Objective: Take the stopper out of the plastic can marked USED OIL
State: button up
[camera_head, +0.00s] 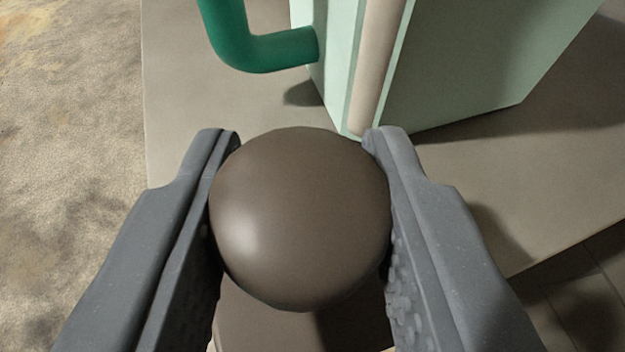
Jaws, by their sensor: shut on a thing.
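A dark brown, smooth, round-headed stopper (300,220) fills the middle of the camera view. My gripper (301,138) is shut on it, with one grey finger against its left side and one against its right. A brown surface (245,322) shows below the stopper between the fingers. I cannot tell whether it is part of the can or whether the stopper touches it. No USED OIL marking is visible, and the can cannot be made out.
A pale green box-like body (475,65) with a cream upright strip (378,65) stands just beyond the fingertips on a grey-brown slab (210,100). A bent green pipe (270,50) joins its left side. Stained floor (70,160) lies left; dark tiles show lower right.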

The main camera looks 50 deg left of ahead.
jog(key=o, duration=1.1)
jog(key=v, duration=1.3)
jog(key=shift+s+d+r, duration=0.1)
jog(key=shift+s+d, duration=0.15)
jog(key=shift+d, duration=0.05)
